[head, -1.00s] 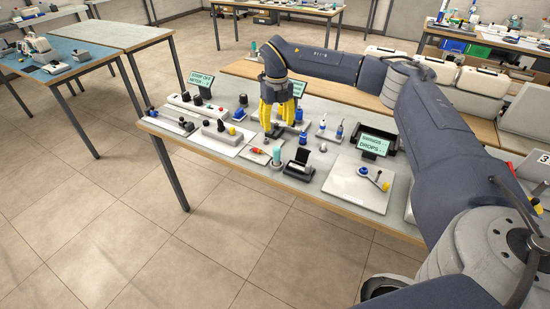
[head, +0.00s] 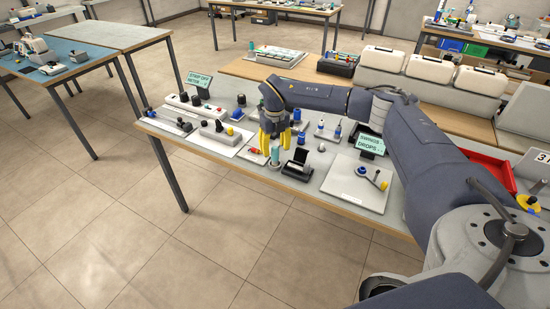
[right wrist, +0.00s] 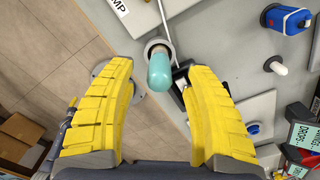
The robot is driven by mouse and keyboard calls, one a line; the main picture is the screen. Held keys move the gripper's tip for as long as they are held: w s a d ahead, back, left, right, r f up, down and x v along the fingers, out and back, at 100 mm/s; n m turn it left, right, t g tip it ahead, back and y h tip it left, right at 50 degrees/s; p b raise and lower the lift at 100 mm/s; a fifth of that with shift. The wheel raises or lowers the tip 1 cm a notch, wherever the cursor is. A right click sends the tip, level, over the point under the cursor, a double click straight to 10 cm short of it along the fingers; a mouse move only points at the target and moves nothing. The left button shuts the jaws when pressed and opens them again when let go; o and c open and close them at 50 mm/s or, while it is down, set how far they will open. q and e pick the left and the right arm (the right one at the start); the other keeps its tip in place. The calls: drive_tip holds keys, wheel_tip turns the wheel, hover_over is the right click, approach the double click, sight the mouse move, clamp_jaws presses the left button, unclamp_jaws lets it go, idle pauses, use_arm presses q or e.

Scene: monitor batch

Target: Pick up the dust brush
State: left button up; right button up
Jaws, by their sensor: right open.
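The dust brush appears to be the rounded teal handle (head: 275,154) standing upright in a small grey holder near the front edge of the bench; it also shows in the right wrist view (right wrist: 159,72). Its lower end is hidden in the holder. My right gripper (head: 276,146) points down over it with its yellow fingers open. In the right wrist view the handle's top lies between the two fingertips, with a gap on each side. My left gripper is not in view.
A black stand (head: 297,167) is close to the right of the handle. A grey plate with a yellow-knobbed lever (head: 352,190) and a "SWINGS DROPS" sign (head: 371,145) are farther right. Several small instruments crowd the left. A red tray (head: 492,167) is behind my right arm.

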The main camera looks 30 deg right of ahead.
sight(275, 157)
drive_tip(key=shift+f, duration=2.3)
clamp_jaws()
